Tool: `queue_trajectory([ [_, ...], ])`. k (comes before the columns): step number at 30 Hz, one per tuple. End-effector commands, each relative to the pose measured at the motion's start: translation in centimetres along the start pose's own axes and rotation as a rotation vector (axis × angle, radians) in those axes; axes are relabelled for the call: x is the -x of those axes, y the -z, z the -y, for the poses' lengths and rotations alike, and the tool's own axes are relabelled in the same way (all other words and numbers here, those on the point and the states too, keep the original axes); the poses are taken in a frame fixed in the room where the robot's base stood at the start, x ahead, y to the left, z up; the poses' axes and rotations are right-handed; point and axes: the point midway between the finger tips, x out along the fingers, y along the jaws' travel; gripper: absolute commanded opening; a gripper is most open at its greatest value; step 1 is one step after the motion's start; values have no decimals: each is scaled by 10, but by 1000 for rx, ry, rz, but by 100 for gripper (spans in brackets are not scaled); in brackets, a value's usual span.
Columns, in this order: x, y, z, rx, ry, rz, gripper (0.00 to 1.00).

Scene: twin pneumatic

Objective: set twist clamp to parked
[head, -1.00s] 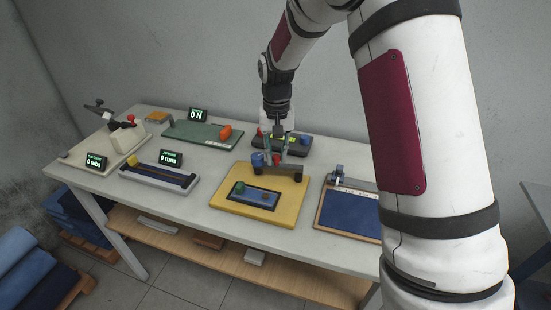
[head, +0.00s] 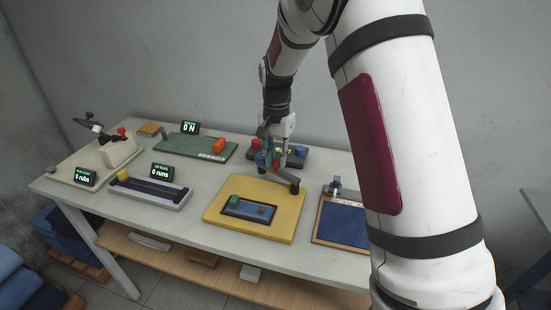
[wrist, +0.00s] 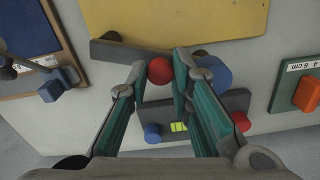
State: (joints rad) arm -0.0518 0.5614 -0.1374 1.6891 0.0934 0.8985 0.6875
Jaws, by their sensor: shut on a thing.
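The twist clamp is a dark arm (head: 286,177) at the back of a yellow board (head: 215,207). In the head view the arm lies at a slant, its right end over the board's back right corner. In the wrist view the arm (wrist: 125,52) runs along the board's edge. My gripper (head: 274,157) is at the arm's left end. In the wrist view its fingers (wrist: 168,72) are shut on a red ball knob (wrist: 159,70). A blue cylinder (wrist: 215,72) stands just beside the right finger. The joint under the knob is hidden.
A dark box (head: 290,158) with blue and red knobs stands close behind my gripper. A green board (head: 180,146) with an orange block is at the back left. A blue panel (head: 340,222) is at the right. Bare table shows left of the yellow board.

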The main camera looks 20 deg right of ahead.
Motion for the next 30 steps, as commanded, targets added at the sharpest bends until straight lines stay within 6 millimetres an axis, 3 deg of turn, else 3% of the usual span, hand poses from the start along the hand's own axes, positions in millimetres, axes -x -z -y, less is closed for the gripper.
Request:
queue_trajectory([
  [10, 1, 1, 2, -1, 5, -4, 0],
  [11, 1, 1, 2, -1, 5, -4, 25],
  [12, 1, 1, 2, 0, 5, -4, 29],
  [23, 4, 1, 1, -1, 3, -3, 29],
  [30, 41, 1, 1, -1, 6, -6, 29],
])
